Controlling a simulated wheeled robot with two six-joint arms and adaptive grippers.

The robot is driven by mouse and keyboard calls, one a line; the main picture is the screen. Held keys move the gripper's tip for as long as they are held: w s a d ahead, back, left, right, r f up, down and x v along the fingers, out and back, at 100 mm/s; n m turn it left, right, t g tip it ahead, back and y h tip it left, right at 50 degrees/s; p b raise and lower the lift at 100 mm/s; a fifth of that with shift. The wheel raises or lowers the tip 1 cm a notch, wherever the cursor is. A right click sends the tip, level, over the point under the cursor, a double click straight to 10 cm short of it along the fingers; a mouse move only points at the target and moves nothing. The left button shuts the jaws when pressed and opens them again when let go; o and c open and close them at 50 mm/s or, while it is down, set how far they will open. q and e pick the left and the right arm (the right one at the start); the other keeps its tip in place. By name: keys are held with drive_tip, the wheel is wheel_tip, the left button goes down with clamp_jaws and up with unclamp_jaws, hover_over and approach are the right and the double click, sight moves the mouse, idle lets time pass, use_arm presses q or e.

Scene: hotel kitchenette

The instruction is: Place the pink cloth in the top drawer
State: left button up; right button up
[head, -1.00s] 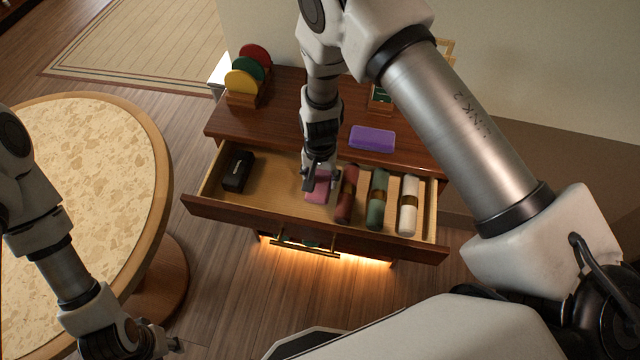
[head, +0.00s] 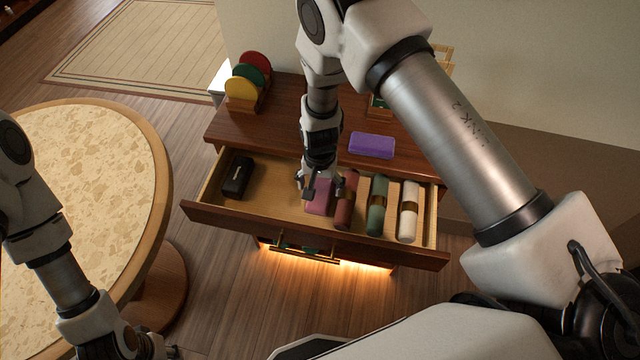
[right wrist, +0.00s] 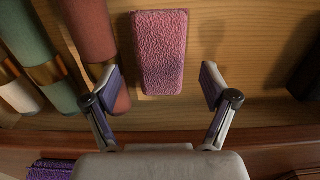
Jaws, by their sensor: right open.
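The pink cloth (head: 319,197) lies folded on the floor of the open top drawer (head: 268,205), left of a rolled dark red napkin. In the right wrist view the pink cloth (right wrist: 160,52) lies flat beyond the fingertips, with nothing gripping it. My right gripper (head: 322,186) is open just above the drawer, at the cloth's rear end; in the right wrist view its fingers (right wrist: 160,88) are spread wide and empty. My left gripper (head: 150,350) is at the bottom left edge, partly cut off, and its jaws cannot be made out.
Rolled napkins in dark red (head: 345,200), green (head: 377,205) and white (head: 408,212) fill the drawer's right side. A black case (head: 238,176) lies at its left. A purple cloth (head: 372,145) and a rack of coloured discs (head: 247,82) are on the cabinet top. A round table (head: 158,190) stands left.

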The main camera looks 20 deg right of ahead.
sight(320, 194)
drive_tip(key=shift+r, duration=0.1)
wheel_tip(320, 194, up, 13)
drive_tip(key=b, duration=0.1)
idle(1.2)
